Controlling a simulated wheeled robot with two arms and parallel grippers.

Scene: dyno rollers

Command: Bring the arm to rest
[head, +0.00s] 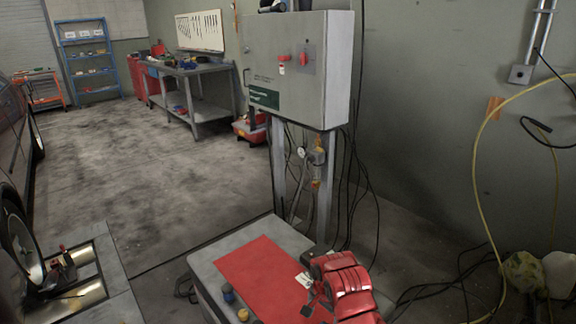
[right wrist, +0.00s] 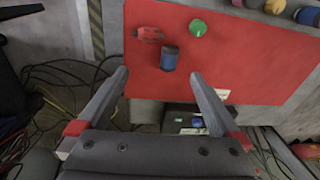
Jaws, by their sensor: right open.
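My right arm, red, comes in at the bottom of the head view, with its gripper (head: 318,298) over the front right part of the red mat (head: 250,262). In the right wrist view the two grey fingers of my right gripper (right wrist: 160,78) stand wide apart, with nothing between them. Beyond the fingertips, a dark blue cylinder (right wrist: 169,59), a small red object (right wrist: 149,34) and a green round piece (right wrist: 198,27) are on the mat. My left gripper is in neither view.
The mat covers a grey bench top (head: 208,270). A grey control cabinet (head: 300,68) on posts stands behind it. Cables and a yellow hose (head: 476,180) hang at the right wall. A car wheel (head: 22,240) is by the floor rollers (head: 85,295) at left. Open floor (head: 160,190) lies between.

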